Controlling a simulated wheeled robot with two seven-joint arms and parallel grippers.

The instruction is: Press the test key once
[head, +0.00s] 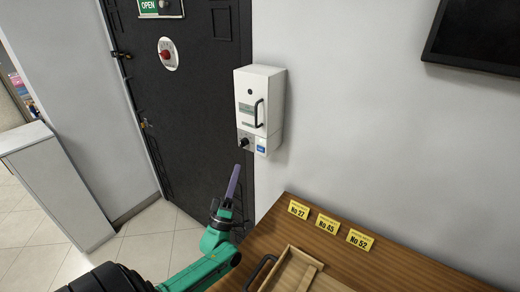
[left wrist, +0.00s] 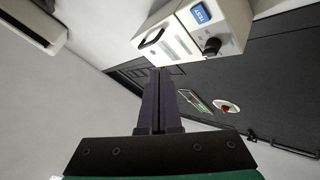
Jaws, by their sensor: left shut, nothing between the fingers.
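The test key is a blue button (head: 261,149) at the lower right of a white wall box (head: 262,95). In the left wrist view the blue key (left wrist: 199,13) reads TEST and sits beside a black knob (left wrist: 212,46). The box has a black handle (head: 257,113) on its front. My left gripper (head: 236,168) is shut and empty, its dark fingers pointing up, below and left of the key in the head view. In the left wrist view the fingertips (left wrist: 159,72) are apart from the key. My right gripper is out of view.
A wooden table (head: 335,248) with yellow number cards (head: 327,223) and a wooden tray (head: 290,268) stands at lower right. A dark door (head: 190,95) with a red button (head: 166,54) is left of the box. A dark screen (head: 480,35) hangs at upper right.

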